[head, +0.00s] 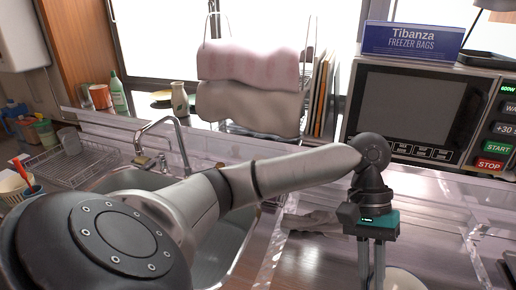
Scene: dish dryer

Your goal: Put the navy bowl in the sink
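My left arm reaches across from the lower left, and its gripper (371,272) points down at the bottom of the head view. Its two fingers run side by side with a narrow gap, and their tips are cut off by the frame edge, so I cannot tell whether they hold anything. A pale rounded dish (404,280) shows partly beside the fingers at the bottom edge. No bowl that is clearly navy shows. The steel sink (232,238) is left of the gripper, largely hidden behind my arm. My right gripper is not in view.
A tap (184,143) stands at the sink's back edge. A wire dish rack (75,160) is on the left. A microwave (410,112) with a freezer bag box (411,40) on top stands behind the gripper. Cloths (250,85) hang on a rack at the window.

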